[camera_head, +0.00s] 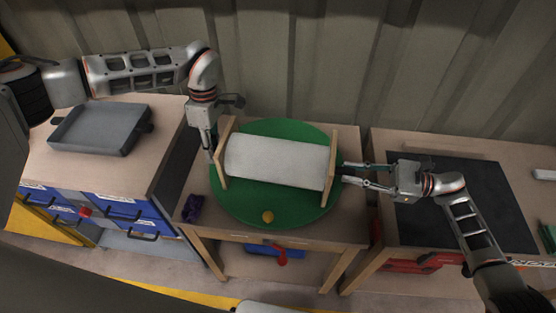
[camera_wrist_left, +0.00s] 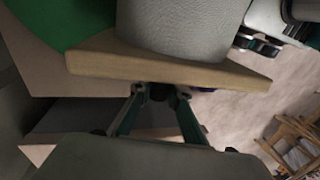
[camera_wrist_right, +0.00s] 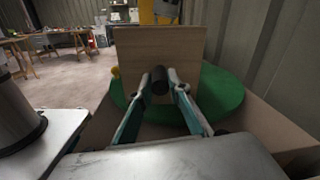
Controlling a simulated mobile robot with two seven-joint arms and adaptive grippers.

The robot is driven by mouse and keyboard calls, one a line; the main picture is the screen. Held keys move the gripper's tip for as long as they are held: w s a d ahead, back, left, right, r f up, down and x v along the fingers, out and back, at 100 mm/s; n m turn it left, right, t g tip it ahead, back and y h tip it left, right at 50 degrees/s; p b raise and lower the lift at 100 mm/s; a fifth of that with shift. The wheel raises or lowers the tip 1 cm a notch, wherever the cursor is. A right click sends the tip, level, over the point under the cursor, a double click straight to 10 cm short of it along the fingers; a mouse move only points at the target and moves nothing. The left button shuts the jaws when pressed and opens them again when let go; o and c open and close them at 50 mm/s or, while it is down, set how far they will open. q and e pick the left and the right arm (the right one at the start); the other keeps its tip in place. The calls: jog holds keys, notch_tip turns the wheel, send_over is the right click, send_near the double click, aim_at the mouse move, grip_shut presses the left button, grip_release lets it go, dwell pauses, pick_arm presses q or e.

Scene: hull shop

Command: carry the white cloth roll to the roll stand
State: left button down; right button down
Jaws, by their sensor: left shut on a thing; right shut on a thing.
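The white cloth roll (camera_head: 275,161) lies crosswise between two wooden end boards (camera_head: 331,172) over a round green disc (camera_head: 240,210) on the middle table. I cannot tell whether it touches the disc. My left gripper (camera_head: 211,152) is at the left board, shut on a dark knob, as the left wrist view shows with the board (camera_wrist_left: 165,66) and grey-white cloth (camera_wrist_left: 185,25). My right gripper (camera_head: 346,173) is shut on the dark knob (camera_wrist_right: 160,80) of the right board (camera_wrist_right: 150,50). I cannot pick out a separate roll stand.
A yellow ball (camera_head: 267,217) sits at the disc's front edge, and a dark purple item (camera_head: 193,208) lies at the table's left front. A grey tray (camera_head: 98,130) stands on the left bench. A black mat (camera_head: 465,215) covers the right bench. A corrugated wall (camera_head: 330,70) closes the back.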

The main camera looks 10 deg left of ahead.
pick_arm(q)
jog(key=shift+r, duration=0.15)
pick_arm(e)
jog(key=shift+r, duration=0.2)
